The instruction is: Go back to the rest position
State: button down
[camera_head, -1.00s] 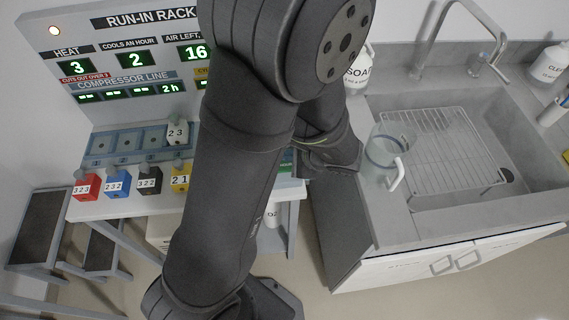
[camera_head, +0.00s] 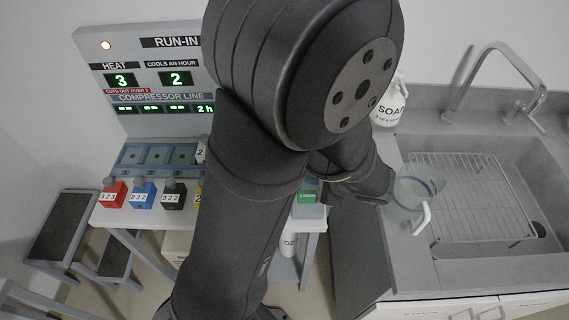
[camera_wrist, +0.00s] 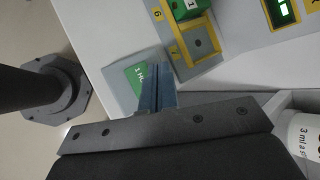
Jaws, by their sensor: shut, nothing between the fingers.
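My gripper (camera_wrist: 155,92) shows in the wrist view as two blue-grey fingers closed together, with nothing between them. They are over or beside a pale tray (camera_wrist: 118,82) with a green label at the bench's edge; I cannot tell whether they touch it. In the head view my arm crosses the middle of the picture, bent, and its wrist end is near the sink counter. The fingertips cannot be made out there.
The bench holds red (camera_head: 113,194), blue (camera_head: 143,195) and black (camera_head: 174,195) blocks before a blue rack (camera_head: 133,152). A clear jug (camera_head: 410,192) and soap bottle (camera_head: 389,105) stand close to my wrist, beside the sink (camera_head: 535,190). A stool (camera_head: 62,225) stands left.

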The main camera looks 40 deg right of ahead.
jog(key=shift+f, duration=0.65)
jog(key=shift+r, duration=2.6)
jog(key=shift+f, duration=0.15)
